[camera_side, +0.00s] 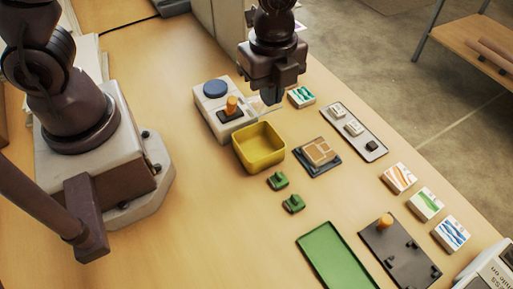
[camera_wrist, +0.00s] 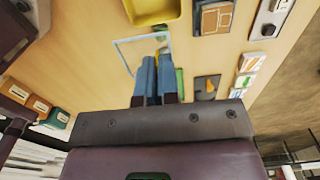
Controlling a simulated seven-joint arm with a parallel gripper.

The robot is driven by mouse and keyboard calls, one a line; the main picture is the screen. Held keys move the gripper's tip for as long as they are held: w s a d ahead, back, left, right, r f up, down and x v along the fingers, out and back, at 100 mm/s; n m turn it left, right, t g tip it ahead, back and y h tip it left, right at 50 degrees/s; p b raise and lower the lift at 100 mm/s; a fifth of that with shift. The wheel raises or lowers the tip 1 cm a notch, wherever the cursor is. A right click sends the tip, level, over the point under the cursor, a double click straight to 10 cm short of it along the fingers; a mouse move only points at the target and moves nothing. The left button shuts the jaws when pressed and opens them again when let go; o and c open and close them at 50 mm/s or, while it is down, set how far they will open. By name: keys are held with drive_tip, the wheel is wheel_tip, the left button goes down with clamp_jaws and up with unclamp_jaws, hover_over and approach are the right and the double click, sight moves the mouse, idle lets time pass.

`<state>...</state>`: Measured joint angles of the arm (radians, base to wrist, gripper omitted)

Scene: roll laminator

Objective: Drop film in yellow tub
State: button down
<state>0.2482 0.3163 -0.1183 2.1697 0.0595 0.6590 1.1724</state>
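The yellow tub (camera_side: 249,160) stands open on the table, in the middle of the side view; it also shows at the top edge of the wrist view (camera_wrist: 153,12). The film (camera_side: 257,106) is a clear sheet with a pale edge; in the wrist view (camera_wrist: 126,42) it juts out from the fingertips. My gripper (camera_side: 270,99) is above the table, behind the tub in the side view. In the wrist view my gripper's blue-grey fingers (camera_wrist: 156,62) are close together on the film. Part of the film is hidden by the fingers.
A white device (camera_side: 208,106) with a blue knob and an orange-topped lever stands beside the tub. A dark pad with a tan block (camera_side: 318,152), green pieces (camera_side: 279,181), a green tray (camera_side: 335,257) and picture tiles (camera_side: 426,204) lie around it.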

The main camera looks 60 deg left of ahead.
drive_tip(key=shift+f, duration=2.9)
drive_tip(key=c, duration=1.3)
unclamp_jaws()
wheel_tip(320, 180, up, 13)
